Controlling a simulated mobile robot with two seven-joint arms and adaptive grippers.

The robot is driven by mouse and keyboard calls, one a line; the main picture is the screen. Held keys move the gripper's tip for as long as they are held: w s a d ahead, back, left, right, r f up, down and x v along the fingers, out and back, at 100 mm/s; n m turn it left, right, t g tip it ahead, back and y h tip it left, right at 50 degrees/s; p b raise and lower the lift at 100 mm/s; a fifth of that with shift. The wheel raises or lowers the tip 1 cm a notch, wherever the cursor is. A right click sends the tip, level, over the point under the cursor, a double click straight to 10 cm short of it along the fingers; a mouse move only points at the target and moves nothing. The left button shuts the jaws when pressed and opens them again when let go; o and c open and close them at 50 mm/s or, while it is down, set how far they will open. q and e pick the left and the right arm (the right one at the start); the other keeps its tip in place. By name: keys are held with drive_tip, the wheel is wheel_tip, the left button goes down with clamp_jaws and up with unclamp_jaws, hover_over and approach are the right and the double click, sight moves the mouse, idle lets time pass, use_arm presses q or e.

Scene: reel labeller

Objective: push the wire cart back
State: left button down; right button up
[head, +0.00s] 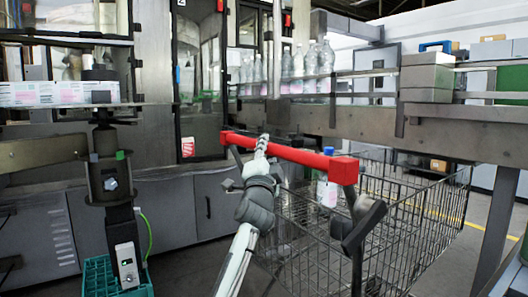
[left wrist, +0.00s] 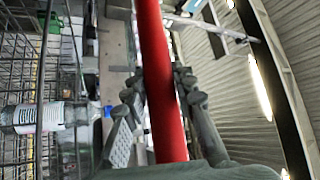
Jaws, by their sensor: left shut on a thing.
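The wire cart (head: 415,241) is a grey mesh basket cart standing in front of me, right of centre in the head view. Its red handle bar (head: 301,154) runs across its near upper edge. My left gripper (head: 262,146) is shut on this bar, left of its middle. In the left wrist view the red bar (left wrist: 161,60) passes between the gripper's two fingers (left wrist: 160,95). A bottle with a blue cap and a pale label (head: 328,184) is in the cart; the mesh partly covers it. My right gripper does not show.
A grey machine with low cabinets (head: 216,204) stands behind and left of the cart. A conveyor with clear bottles (head: 310,68) runs along the back. A green crate (head: 98,277) is at lower left. Yellow-marked floor (head: 428,200) shows beyond the cart; a grey post (head: 496,225) stands at right.

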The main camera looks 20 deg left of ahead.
use_arm(q)
drive_tip(key=shift+d+r, duration=0.1)
idle(0.3)
drive_tip(key=c, duration=1.6)
unclamp_jaws()
drive_tip(key=shift+w, duration=0.1)
drive_tip(key=o, duration=0.4)
drive_tip(key=shift+w+d, duration=0.1)
drive_tip(key=shift+s+f, duration=0.25)
drive_tip(key=v, duration=1.1)
drive_tip(key=shift+s, duration=0.25)
